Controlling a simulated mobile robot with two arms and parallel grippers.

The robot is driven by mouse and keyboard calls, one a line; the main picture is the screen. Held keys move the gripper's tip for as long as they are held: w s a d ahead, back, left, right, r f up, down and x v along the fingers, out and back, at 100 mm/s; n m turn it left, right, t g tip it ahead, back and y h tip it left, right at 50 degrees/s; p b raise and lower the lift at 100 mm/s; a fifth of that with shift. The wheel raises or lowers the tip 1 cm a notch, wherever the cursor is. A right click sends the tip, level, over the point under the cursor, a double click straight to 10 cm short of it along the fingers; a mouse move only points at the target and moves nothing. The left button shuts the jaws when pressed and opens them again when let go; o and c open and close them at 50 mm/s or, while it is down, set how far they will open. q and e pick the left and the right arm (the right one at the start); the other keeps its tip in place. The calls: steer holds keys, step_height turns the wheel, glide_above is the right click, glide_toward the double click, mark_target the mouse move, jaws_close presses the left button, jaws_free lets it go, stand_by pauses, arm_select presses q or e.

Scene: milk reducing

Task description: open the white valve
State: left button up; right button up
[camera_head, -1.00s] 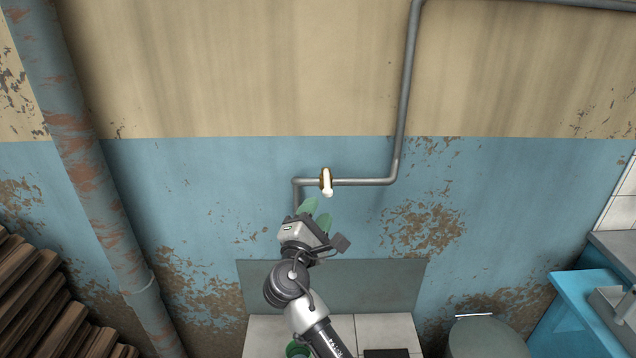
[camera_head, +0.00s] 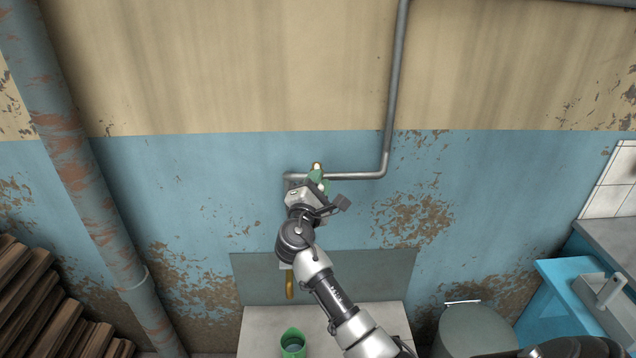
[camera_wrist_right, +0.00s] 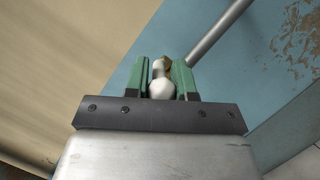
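The white valve (camera_head: 317,165) sits on a thin grey pipe on the blue wall, mostly hidden by my right gripper in the head view. Its white handle with a rounded end (camera_wrist_right: 161,89) shows in the right wrist view, with a brass part behind it. My right gripper (camera_head: 319,181) is at the valve, its two green fingers (camera_wrist_right: 161,80) on either side of the handle. The rounded end fills the gap between them, and the gripper looks shut on it. My left gripper is not in view.
A brass spout (camera_head: 290,286) hangs below my right wrist. A green container (camera_head: 293,342) stands on the white tiled surface (camera_head: 262,325) beneath. A thick rusty pipe (camera_head: 90,190) is at left, stacked wood (camera_head: 30,300) at lower left. A round grey lid (camera_head: 476,330) and blue cabinet (camera_head: 560,285) are at right.

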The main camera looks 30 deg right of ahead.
jaws_close()
steer(key=shift+s+d, duration=0.1)
steer(key=shift+d, duration=0.05)
steer(key=d+n+t+y+b, duration=0.1)
steer(key=d+n+t+y, duration=0.1)
steer(key=y, duration=0.4)
steer(key=d+n+t+y+b, duration=0.1)
steer(key=d+n+t+y, duration=0.1)
steer(key=d+n+y, duration=0.2)
steer(key=d+n+t+y+b, duration=0.1)
steer(key=d+n+t+y, duration=0.2)
steer(key=n+y, duration=0.2)
steer(key=shift+s+f+n+y, duration=0.1)
steer(key=shift+f+n+y, duration=0.1)
steer(key=shift+y, duration=0.65)
steer(key=shift+f+n+y, duration=0.1)
steer(key=shift+n+y, duration=0.1)
steer(key=shift+y, duration=0.65)
steer(key=shift+w+d+r+n+g+y+b, duration=0.2)
steer(key=shift+n+y+b, duration=0.25)
steer(key=shift+y+b, duration=0.3)
steer(key=shift+w+d+r+n+g+y+b, duration=0.1)
steer(key=shift+w+d+n+y+b, duration=0.15)
steer(key=shift+n+y+b, duration=0.35)
steer(key=shift+y, duration=0.45)
